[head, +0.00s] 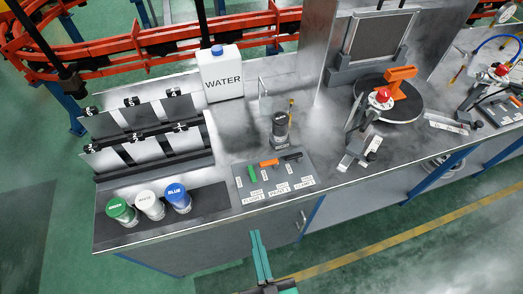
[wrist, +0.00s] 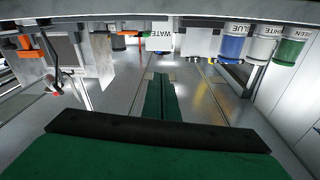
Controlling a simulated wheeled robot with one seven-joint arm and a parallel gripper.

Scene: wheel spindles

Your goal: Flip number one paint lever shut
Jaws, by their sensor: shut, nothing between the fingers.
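The lever panel (head: 277,180) is a grey plate near the front edge of the bench, with labels that look like FLUSH 1, PAINT 1 and CLAMP 1. The orange lever (head: 267,163) sits in the middle above the PAINT 1 label and lies crosswise. A green lever (head: 253,173) is left of it, turned lengthwise; a dark lever (head: 291,157) is right of it, crosswise. My gripper (head: 256,235) is shut and empty, in front of the bench and apart from the levers. Its green fingers also show in the wrist view (wrist: 161,76).
Green, white and blue paint cups (head: 149,205) stand at the bench's left. A water jug (head: 220,76) stands at the back. A dark canister (head: 280,128) is just behind the levers. A turntable (head: 402,108) with an orange clamp is to the right. Floor in front is clear.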

